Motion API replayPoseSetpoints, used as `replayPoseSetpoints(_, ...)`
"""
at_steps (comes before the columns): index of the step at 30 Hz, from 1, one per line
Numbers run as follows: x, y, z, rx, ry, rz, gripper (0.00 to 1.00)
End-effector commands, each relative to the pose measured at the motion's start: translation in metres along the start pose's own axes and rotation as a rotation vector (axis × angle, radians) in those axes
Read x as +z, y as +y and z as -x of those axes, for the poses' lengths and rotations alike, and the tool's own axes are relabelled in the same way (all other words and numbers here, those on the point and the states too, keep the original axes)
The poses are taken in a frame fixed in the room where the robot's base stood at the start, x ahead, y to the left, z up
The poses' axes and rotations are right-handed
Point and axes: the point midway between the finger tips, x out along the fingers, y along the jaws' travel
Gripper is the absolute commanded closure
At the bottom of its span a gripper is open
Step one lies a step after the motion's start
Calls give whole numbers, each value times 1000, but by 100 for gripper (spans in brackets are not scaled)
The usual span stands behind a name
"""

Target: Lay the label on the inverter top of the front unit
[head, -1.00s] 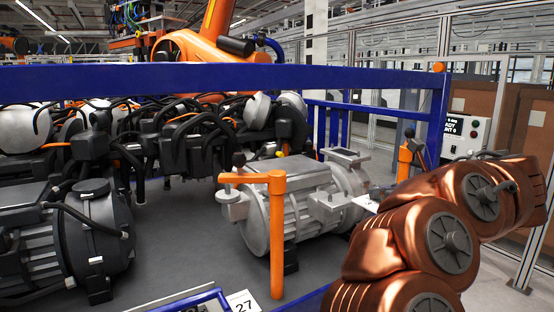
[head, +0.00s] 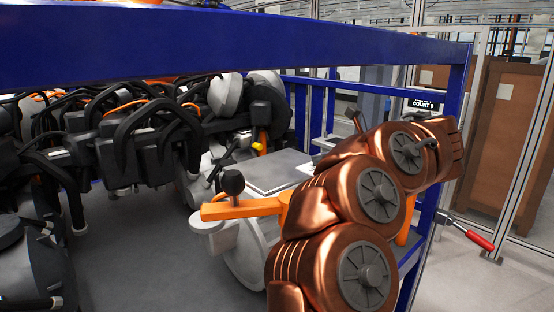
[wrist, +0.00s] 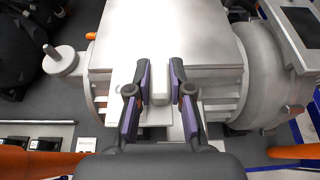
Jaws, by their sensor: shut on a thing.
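The front unit (wrist: 235,90) is a silver, ribbed drive unit. My gripper (wrist: 161,68) is over the near edge of this top, shut on a small pale piece (wrist: 160,88), which looks like the label. Its colour nearly matches the unit, so its outline is unclear. I cannot tell whether it touches the top. The head view hides my gripper behind my arm.
A blue rack beam (head: 230,45) crosses above the unit. An orange post arm (head: 240,209) with a black knob behind it stands before the unit. More units with black cables (head: 140,135) fill the left. A red-handled tool (head: 478,240) is at the right.

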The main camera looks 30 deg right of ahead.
Motion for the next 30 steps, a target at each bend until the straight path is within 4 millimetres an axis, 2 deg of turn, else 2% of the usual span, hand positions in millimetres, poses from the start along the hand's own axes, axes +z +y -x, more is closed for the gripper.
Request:
replayPoseSetpoints(9,22,-10,-62,11,0,-1,100)
replayPoseSetpoints(18,37,-22,-112,7,0,-2,100)
replayPoseSetpoints(24,45,-28,-136,5,-1,1,100)
replayPoseSetpoints(30,43,-30,-144,3,-1,-2,100)
